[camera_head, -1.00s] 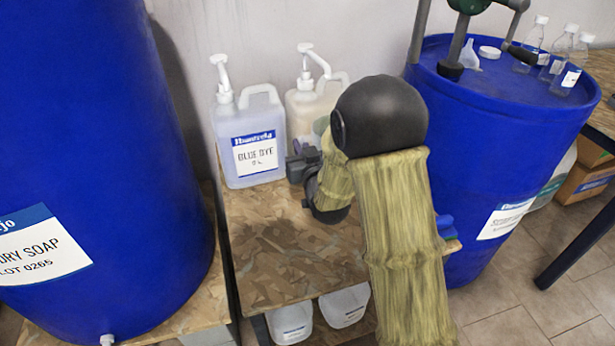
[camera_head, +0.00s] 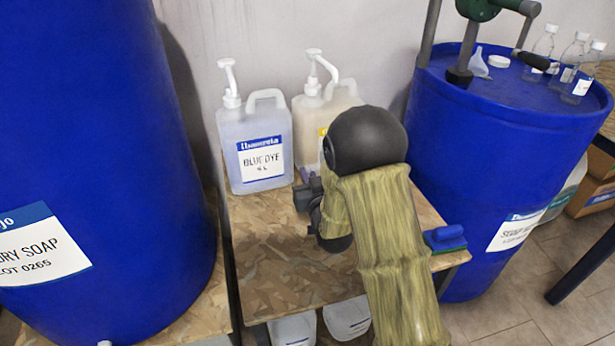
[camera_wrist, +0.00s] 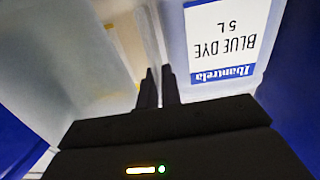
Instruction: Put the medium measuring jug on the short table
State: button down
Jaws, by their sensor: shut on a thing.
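My gripper (camera_wrist: 158,88) is low over the board-topped table (camera_head: 285,265), in front of the two pump bottles. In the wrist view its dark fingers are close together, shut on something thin. A pale translucent wall (camera_wrist: 65,60) fills the left of that view beside the fingers; it looks like the medium measuring jug, but its outline and grip point are unclear. In the head view my arm and wrist hide whatever is held. The blue dye bottle (camera_head: 258,150) stands upright, left of my gripper, and shows in the wrist view with its label upside down (camera_wrist: 226,40).
A cream pump bottle (camera_head: 310,115) stands behind my wrist. A large blue drum (camera_head: 110,130) is at left; another blue drum (camera_head: 480,140) at right bears several clear bottles. The table's front left is bare.

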jog(key=c, duration=1.6)
grip_release()
jog(key=p+v, duration=0.1)
jog(key=v, duration=0.3)
jog(key=p+v, duration=0.2)
jog(key=v, duration=0.3)
jog(key=shift+s+r, duration=0.15)
jog(key=shift+r, duration=0.1)
jog(key=p, duration=0.4)
jog(key=shift+s+d, duration=0.1)
jog(key=shift+s, duration=0.25)
jog(key=shift+s+p, duration=0.15)
jog(key=shift+p, duration=0.25)
